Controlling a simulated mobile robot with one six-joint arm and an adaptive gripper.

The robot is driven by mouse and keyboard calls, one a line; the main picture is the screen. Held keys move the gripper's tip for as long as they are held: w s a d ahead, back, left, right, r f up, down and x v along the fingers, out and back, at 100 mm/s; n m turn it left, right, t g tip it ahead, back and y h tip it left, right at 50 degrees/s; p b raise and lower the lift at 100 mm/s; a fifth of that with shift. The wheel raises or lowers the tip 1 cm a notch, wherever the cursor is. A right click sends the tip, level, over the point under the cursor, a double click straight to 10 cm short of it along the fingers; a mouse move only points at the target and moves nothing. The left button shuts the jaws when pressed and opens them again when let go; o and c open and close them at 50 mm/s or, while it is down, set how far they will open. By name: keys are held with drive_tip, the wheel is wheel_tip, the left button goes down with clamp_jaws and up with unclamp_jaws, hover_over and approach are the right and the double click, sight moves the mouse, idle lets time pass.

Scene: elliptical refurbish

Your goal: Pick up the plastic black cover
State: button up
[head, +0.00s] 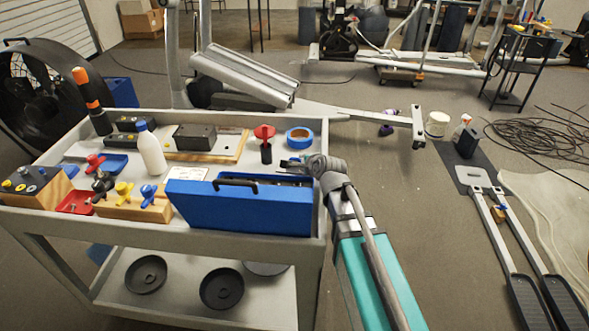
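Two round black dish-like pieces that look like plastic covers lie on the cart's lower shelf: one at the left (146,274) and one nearer the middle (221,289). I cannot tell which one the task names. A third round piece (267,268), greyer, is partly hidden by the cart's upper tray. My gripper (287,167) is above the cart's top, at the back right of the blue toolbox, well above and apart from the round pieces. Its fingers point left and are too small to show whether they are open; I see nothing clearly held.
The grey cart (190,238) has a crowded top: a blue toolbox (240,205) with a black handle, a white bottle (151,150), blue tape (299,137) and clamps. The upper tray overhangs the lower shelf.

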sight(296, 159)
drive_tip(key=shift+w+a+f, duration=0.1)
idle(0.3)
drive_tip(key=shift+b+x, duration=1.2)
drive_tip(key=shift+x, duration=1.4)
drive_tip(key=shift+a, duration=0.1)
clamp_jaws()
